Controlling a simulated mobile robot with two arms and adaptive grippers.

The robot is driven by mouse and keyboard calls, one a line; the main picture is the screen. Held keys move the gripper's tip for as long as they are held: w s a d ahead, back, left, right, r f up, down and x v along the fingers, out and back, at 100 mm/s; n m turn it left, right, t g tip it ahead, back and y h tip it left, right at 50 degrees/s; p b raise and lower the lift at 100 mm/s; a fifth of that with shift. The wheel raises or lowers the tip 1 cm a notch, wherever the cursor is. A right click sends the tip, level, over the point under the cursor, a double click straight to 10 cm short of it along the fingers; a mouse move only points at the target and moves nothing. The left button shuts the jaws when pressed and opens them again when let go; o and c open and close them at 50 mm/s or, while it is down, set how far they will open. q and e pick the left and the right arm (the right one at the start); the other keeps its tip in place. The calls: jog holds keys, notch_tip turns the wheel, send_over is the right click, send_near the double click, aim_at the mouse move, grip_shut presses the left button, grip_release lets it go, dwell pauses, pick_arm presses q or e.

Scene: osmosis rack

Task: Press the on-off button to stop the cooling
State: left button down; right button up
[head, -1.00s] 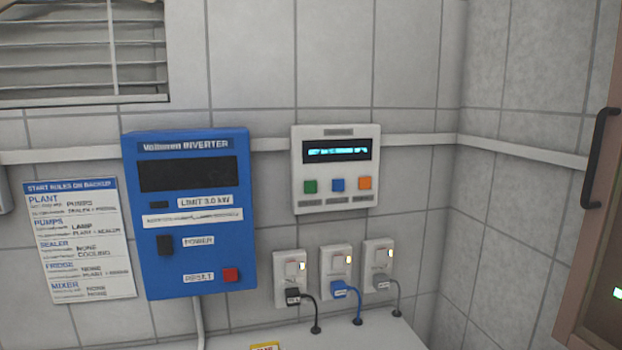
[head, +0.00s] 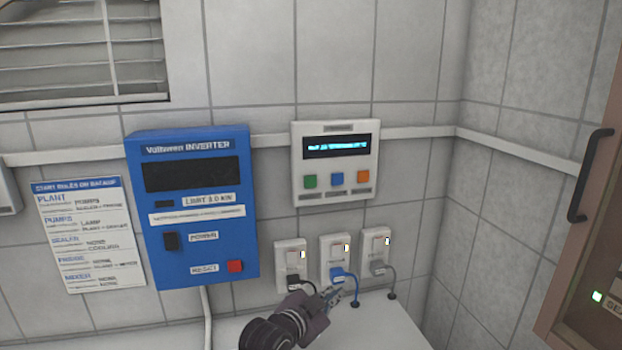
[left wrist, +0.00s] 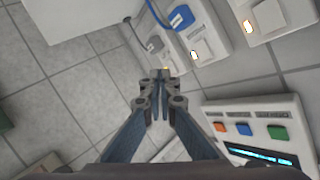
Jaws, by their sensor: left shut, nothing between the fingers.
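A white control box (head: 336,192) with a lit cyan display (head: 337,146) hangs on the tiled wall. It has a green button (head: 310,181), a blue button (head: 337,178) and an orange button (head: 363,177); I cannot read their labels. My left gripper (head: 337,293) is shut and empty, below the box and in front of the sockets. In the left wrist view, the left gripper (left wrist: 160,76) points past the control box (left wrist: 215,109), which lies at the lower right. The fingers are apart from the buttons. My right gripper is not in view.
Three wall sockets with lit indicators hold a black plug (head: 296,281), a blue plug (head: 340,273) and a grey plug (head: 378,267). A blue inverter (head: 190,260) and a paper notice (head: 90,235) are left. A brown-framed cabinet door with a dark handle (head: 590,175) is right.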

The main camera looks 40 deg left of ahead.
aim_at(311, 182)
pick_arm(q)
jog(key=a+r+t, duration=0.2)
jog(key=r, duration=0.9)
jog(key=w+a+r+m+t+p, duration=0.1)
jog(key=a+r+t, duration=0.1)
jog(key=r, duration=0.9)
jog(key=shift+w+a+t+y, duration=0.3)
jog(key=shift+a+t+y, duration=0.1)
jog(key=shift+a, duration=0.05)
jog(key=shift+w+a+b, duration=0.85)
jog(key=shift+w+a, duration=0.6)
jog(key=shift+a, duration=0.25)
jog(key=shift+w+a+b, duration=0.8)
jog(key=shift+w+a, duration=0.65)
jog(key=shift+a, duration=0.25)
jog(key=shift+w+a, duration=0.25)
jog(key=shift+a, duration=0.05)
